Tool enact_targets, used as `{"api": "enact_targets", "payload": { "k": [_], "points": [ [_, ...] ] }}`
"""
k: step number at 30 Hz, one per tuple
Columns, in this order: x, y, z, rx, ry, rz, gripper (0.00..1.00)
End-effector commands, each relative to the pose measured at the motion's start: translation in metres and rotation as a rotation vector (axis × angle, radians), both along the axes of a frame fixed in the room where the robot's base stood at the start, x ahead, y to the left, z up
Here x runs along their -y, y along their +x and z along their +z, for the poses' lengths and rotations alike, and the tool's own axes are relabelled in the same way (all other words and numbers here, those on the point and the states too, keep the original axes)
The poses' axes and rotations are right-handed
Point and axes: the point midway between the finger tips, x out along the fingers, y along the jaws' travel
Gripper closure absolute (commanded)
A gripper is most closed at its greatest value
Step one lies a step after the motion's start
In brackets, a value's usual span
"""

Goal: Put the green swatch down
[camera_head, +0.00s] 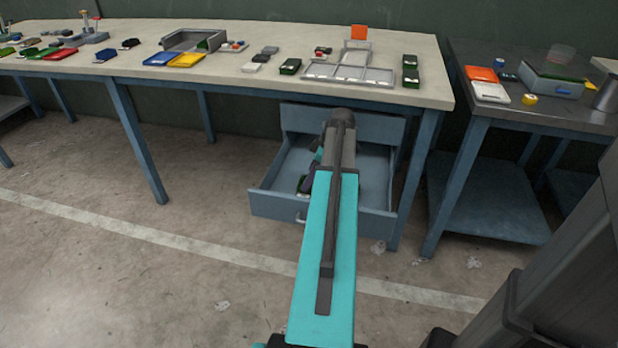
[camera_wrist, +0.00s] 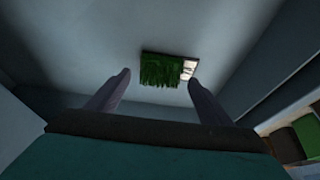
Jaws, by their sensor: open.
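The green swatch (camera_wrist: 165,70) is a small patch of dark green turf with a white label at its right end. In the wrist view it lies flat on the grey-blue bottom of the open drawer (camera_wrist: 60,45). My gripper (camera_wrist: 160,83) is open, its two fingers apart on either side of the near part of the view, with the swatch beyond and between them; I cannot tell any contact. In the head view my arm reaches into the drawer (camera_head: 277,204) and hides much of it. A bit of green shows in the drawer left of my arm.
A dark side table (camera_head: 490,55) stands at right. The floor in front is open.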

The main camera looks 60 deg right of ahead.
Motion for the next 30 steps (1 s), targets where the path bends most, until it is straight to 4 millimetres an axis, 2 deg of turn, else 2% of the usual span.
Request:
{"api": "enact_targets", "payload": {
  "k": [16, 22, 30],
  "points": [
    [0.010, -0.031, 0.078, 0.000, -0.001, 0.000, 0.26],
    [0.012, -0.036, 0.092, 0.000, 0.000, 0.000, 0.26],
    [0.011, -0.037, 0.094, 0.000, 0.001, 0.000, 0.26]
  ]
}}
